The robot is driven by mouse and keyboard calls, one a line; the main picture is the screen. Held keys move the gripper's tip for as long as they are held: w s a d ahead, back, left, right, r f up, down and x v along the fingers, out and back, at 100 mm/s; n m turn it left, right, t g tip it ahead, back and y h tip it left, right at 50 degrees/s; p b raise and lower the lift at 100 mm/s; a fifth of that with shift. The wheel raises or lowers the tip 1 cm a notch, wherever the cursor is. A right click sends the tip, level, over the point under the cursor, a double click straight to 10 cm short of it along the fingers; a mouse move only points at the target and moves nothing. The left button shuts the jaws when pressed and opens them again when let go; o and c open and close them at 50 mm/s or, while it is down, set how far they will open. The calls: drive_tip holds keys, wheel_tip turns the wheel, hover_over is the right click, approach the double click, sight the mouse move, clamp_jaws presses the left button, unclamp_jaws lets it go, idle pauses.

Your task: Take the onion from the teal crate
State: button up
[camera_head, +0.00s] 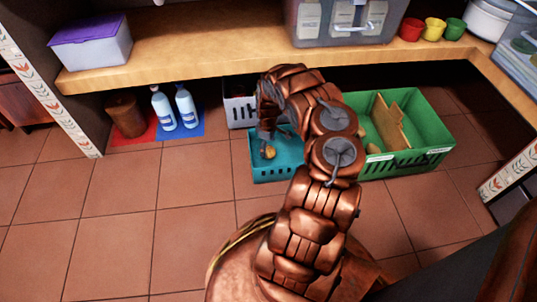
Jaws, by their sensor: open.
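The teal crate (272,172) stands on the tiled floor below the wooden shelf, partly hidden behind my copper arm. A small yellow-orange round thing, which looks like the onion (269,152), lies inside it near the left side. My gripper (272,138) is over the left part of the crate, pointing down, just above the onion. It is open and holds nothing that I can see. The fingers are small and partly hidden by my arm, so I cannot tell whether they touch the onion.
A green crate (435,157) with a tan board (391,122) stands right of the teal crate. A grey crate (240,113) is behind. Two white-blue bottles (163,110) (187,107) and a brown container (126,116) stand left. The wooden shelf (200,61) overhangs. Front-left floor is clear.

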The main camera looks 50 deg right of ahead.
wheel_tip(320, 180, down, 3)
drive_tip(key=shift+r+b, duration=0.1)
drive_tip(key=shift+b, duration=0.45)
drive_tip(key=shift+r, duration=0.1)
drive_tip(key=c, duration=1.3)
